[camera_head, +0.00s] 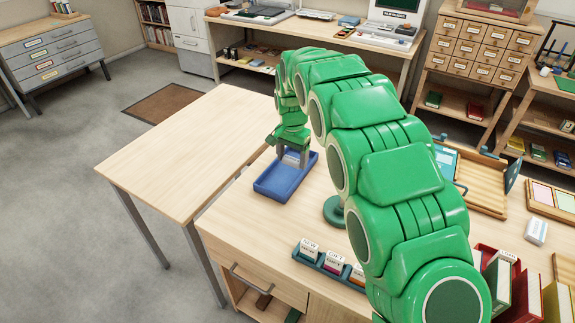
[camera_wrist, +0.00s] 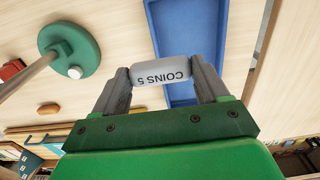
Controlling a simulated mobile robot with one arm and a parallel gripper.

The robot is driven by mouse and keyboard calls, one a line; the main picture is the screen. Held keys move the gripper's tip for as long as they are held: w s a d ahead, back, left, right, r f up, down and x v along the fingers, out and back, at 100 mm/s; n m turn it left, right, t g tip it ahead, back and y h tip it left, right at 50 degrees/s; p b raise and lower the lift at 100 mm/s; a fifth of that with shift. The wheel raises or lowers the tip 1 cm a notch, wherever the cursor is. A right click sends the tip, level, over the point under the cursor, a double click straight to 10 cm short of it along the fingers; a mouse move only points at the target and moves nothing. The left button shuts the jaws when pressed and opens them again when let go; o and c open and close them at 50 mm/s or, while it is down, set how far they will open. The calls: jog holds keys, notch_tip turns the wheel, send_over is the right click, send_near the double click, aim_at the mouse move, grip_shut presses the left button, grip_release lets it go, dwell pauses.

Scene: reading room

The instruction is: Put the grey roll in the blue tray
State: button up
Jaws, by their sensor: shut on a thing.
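My gripper (camera_head: 291,158) is shut on the grey roll (camera_wrist: 161,71), which is marked "COINS 5" and lies crosswise between the two fingertips (camera_wrist: 162,76). In the head view, the gripper points down at the far part of the blue tray (camera_head: 265,190), and its fingers hide some of that tray. In the wrist view, the blue tray (camera_wrist: 182,22) shows behind the roll, to the right. The roll overlaps the tray's left edge in that picture and looks held above it. The tray's bare floor shows, with nothing seen lying in it.
A round green base with a post (camera_wrist: 70,50) stands near the tray. A row of labelled card boxes (camera_head: 333,262) stands at the table's front. A wooden tray (camera_head: 480,182) is at the right. The pale table at left (camera_head: 185,140) is bare.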

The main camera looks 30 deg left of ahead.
jog(key=shift+w+a+f, duration=0.5)
jog(key=shift+w, duration=0.05)
jog(key=w+a, duration=0.1)
send_over(287, 172)
jog(key=s+d, duration=0.1)
notch_tip(287, 172, down, 5)
jog(key=shift+s+d+r, duration=0.1)
jog(key=shift+s, duration=0.05)
jog(key=shift+w+a+f, duration=0.25)
jog(key=shift+w+f, duration=0.05)
jog(key=shift+w, duration=0.05)
jog(key=shift+f, duration=0.15)
jog(key=shift+w+a+f, duration=0.2)
jog(key=shift+w+f, duration=0.05)
jog(key=shift+f, duration=1.55)
jog(key=shift+f, duration=0.1)
